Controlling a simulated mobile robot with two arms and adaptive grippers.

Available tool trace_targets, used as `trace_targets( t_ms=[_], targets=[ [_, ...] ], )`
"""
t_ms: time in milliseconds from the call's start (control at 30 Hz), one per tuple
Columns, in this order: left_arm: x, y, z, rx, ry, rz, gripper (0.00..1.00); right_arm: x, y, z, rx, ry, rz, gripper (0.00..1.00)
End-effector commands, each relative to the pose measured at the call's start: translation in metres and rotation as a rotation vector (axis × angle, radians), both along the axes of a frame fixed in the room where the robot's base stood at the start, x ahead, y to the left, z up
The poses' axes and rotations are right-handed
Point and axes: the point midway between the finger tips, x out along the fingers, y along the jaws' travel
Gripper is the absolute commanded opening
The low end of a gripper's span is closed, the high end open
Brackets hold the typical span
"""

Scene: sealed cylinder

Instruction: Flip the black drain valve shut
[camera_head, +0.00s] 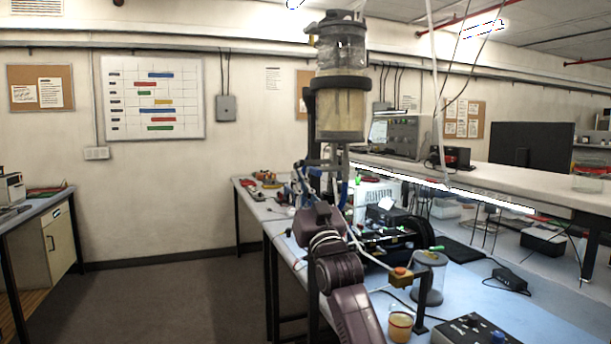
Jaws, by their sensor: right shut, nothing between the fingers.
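A tall sealed cylinder (341,112) stands upright at upper centre, with a clear upper part, a dark band and a cloudy beige lower part. Dark fittings (330,160) show just below it; the black drain valve seems to be among them, but its handle position is too small to tell. My right arm rises from the bottom centre. My right gripper (322,178) is shut and empty, just below the cylinder among blue and dark parts. I cannot tell whether it touches the valve. My left gripper is out of view.
A raised shelf (480,178) is behind. Floor at left is clear.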

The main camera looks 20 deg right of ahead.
Motion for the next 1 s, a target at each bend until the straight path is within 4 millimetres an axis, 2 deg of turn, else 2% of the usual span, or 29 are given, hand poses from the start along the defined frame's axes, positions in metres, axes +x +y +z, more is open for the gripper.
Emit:
trace_targets(
  t_ms=[267, 467, 1000],
  targets=[
    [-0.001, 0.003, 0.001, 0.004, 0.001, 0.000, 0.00, 0.000, 0.000, 0.000, 0.000, 0.000, 0.000, 0.00],
    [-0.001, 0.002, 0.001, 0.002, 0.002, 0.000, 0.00, -0.011, -0.001, -0.007, 0.000, 0.001, 0.000, 0.00],
    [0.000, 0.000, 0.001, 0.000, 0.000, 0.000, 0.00, -0.088, -0.003, -0.056, -0.001, 0.004, -0.001, 0.00]
  ],
)
